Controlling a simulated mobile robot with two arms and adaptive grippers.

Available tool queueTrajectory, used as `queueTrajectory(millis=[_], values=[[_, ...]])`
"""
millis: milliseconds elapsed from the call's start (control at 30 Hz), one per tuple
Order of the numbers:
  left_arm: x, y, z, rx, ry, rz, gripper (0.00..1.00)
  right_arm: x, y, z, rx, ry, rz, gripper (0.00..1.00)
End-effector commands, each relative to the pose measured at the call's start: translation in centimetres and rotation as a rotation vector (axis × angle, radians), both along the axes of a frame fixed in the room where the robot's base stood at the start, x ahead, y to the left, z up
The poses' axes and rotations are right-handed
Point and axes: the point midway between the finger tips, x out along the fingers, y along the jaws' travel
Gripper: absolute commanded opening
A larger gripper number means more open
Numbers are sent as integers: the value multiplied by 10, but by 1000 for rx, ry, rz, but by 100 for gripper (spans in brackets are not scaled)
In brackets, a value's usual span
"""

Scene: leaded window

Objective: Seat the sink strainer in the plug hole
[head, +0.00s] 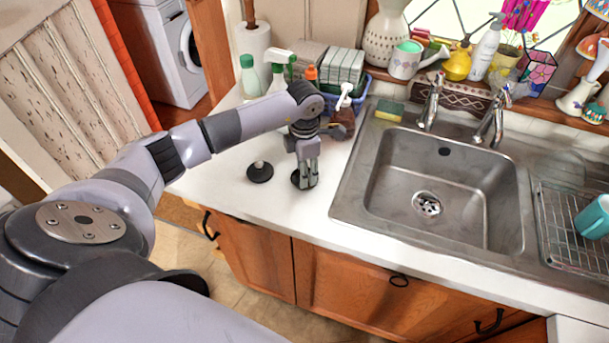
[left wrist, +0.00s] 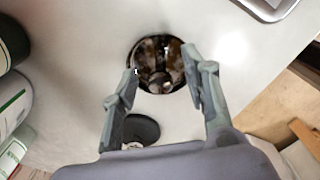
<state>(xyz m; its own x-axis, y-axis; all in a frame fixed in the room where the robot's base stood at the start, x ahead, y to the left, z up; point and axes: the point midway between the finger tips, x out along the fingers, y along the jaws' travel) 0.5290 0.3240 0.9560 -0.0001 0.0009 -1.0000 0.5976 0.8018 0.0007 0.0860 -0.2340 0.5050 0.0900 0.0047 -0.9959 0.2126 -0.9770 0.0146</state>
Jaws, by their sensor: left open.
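The sink strainer, a round, shiny metal cup with a dark rim, sits on the white counter in the left wrist view (left wrist: 157,62). In the head view its dark edge (head: 296,180) shows beside my left gripper (head: 308,180), which hides much of it. My left gripper (left wrist: 163,68) is open and points down, its fingertips on either side of the strainer. I cannot tell whether they touch it. The plug hole (head: 427,205) is a round metal drain in the floor of the steel sink (head: 400,225), to the right. My right gripper is not in view.
A black disc (head: 260,171) with a pale knob lies left of the strainer. Bottles (head: 250,76), a blue basket (head: 357,97) and a sponge (head: 389,110) stand behind. Taps (head: 432,103) rise at the sink's back. A wire rack with a teal mug (head: 594,217) is at right.

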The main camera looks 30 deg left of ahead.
Motion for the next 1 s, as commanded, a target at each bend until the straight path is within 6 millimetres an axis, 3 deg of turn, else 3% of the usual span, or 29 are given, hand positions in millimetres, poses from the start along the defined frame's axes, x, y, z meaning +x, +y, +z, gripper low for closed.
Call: queueTrajectory(millis=[633,1000], values=[[0,0,1,0,0,0,1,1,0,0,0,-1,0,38],[0,0,1,0,0,0,0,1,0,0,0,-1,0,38]])
